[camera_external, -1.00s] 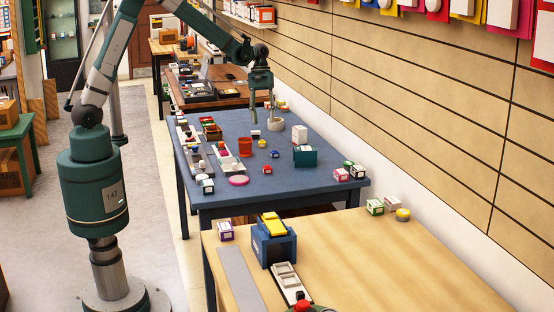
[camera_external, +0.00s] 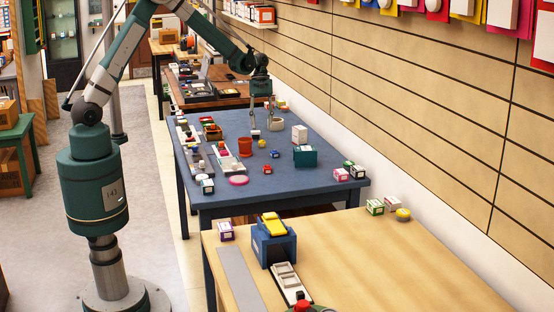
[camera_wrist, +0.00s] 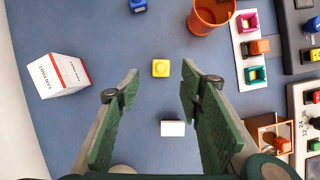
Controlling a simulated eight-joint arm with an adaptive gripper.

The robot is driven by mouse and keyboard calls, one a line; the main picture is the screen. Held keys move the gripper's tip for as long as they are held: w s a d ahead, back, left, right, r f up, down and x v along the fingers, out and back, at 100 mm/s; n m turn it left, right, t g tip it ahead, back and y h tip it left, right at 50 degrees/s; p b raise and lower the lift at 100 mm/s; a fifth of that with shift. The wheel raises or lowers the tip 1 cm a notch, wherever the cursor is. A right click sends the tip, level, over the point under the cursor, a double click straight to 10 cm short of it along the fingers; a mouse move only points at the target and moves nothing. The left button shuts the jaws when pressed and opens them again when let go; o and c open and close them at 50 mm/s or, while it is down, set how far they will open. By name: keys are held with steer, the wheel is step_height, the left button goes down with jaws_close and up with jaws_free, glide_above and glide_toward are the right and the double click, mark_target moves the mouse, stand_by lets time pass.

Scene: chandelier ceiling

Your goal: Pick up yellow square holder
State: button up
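A small yellow square piece with a round top (camera_wrist: 161,68) lies on the blue-grey table in the wrist view, between and just beyond my fingertips. In the external view it appears as a small yellow spot (camera_external: 262,142), just in front of my gripper (camera_external: 262,128). My gripper is open in the wrist view (camera_wrist: 160,84), with two green pads set wide apart and nothing between them. A white block (camera_wrist: 173,128) lies on the table nearer to my palm, below the yellow piece in the wrist view.
A white box (camera_wrist: 58,75) stands left of my fingers and an orange pot (camera_wrist: 211,14) at the upper right. A blue piece (camera_wrist: 138,5) lies at the top. Trays of small parts (camera_wrist: 238,45) are on the right. The table around the yellow piece is clear.

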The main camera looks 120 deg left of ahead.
mark_target(262, 139)
steer(key=shift+x, duration=1.2)
steer(key=shift+b+x, duration=0.6)
steer(key=shift+x, duration=2)
steer(key=shift+s+d, duration=0.1)
steer(key=shift+d, duration=0.05)
steer(key=c, duration=0.9)
